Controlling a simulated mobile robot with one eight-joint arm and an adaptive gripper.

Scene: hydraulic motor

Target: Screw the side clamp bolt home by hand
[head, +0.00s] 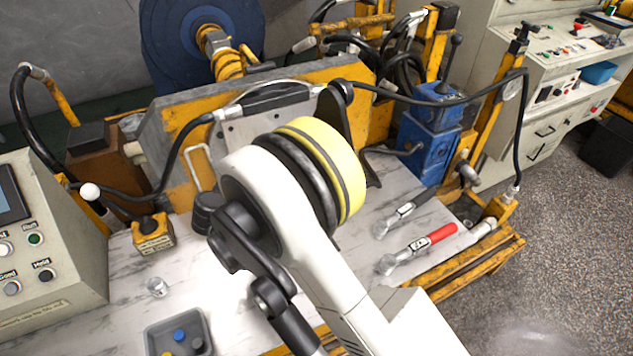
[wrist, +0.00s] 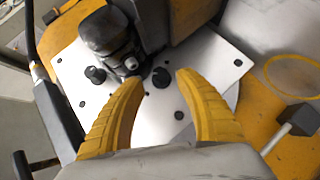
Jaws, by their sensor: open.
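In the wrist view, my gripper (wrist: 162,80) is open, its two yellow fingers apart over a light metal plate (wrist: 205,70). A dark round bolt head (wrist: 161,77) stands on the plate, seen between the fingertips, with nothing gripped. I cannot tell how far above it the tips are. A second dark bolt head (wrist: 95,75) stands further left on the plate. A dark cylindrical motor part (wrist: 106,35) rises behind them. I cannot tell for certain which bolt is the side clamp bolt. In the head view, my arm hides the gripper and bolts.
A red-handled tool (head: 432,240) and a dark-handled tool (head: 402,214) lie on the marble-look bench at right. A grey tray (head: 208,318) with coloured pieces is at front left, near a control console (head: 55,255). A black hose (head: 440,101) arches across the back right.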

